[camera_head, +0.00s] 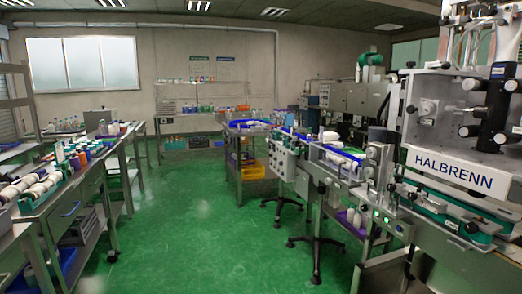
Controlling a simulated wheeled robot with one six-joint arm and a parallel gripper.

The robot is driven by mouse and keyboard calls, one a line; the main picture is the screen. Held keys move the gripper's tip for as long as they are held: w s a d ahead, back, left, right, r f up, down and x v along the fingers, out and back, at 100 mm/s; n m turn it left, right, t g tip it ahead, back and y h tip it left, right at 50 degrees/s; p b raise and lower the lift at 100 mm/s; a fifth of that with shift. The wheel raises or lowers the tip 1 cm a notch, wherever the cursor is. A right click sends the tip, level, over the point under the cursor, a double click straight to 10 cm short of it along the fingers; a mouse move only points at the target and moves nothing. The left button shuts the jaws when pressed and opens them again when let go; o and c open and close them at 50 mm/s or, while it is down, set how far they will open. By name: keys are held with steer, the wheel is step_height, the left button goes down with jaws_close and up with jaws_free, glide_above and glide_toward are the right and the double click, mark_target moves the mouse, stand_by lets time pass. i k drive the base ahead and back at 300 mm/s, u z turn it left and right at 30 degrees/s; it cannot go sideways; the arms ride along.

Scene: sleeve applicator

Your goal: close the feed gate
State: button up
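The sleeve applicator (460,130) stands at the right, a grey metal machine with a "HALBRENN" sign (453,171) on its front. A conveyor line runs from it toward the middle of the room. A feed section with blue edging and white cylindrical items (340,155) lies on that line. I cannot make out which part is the feed gate, nor whether it is open or shut. My gripper is not in view.
The green floor (200,215) is clear through the middle. Black stool bases (315,243) stand before the machine line. Benches with bottles and rolls (60,185) line the left. A shelf bench (190,105) stands at the back wall.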

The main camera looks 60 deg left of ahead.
mark_target(299, 151)
steer(key=u, duration=1.9)
steer(key=i, duration=3.8)
steer(key=z, duration=0.1)
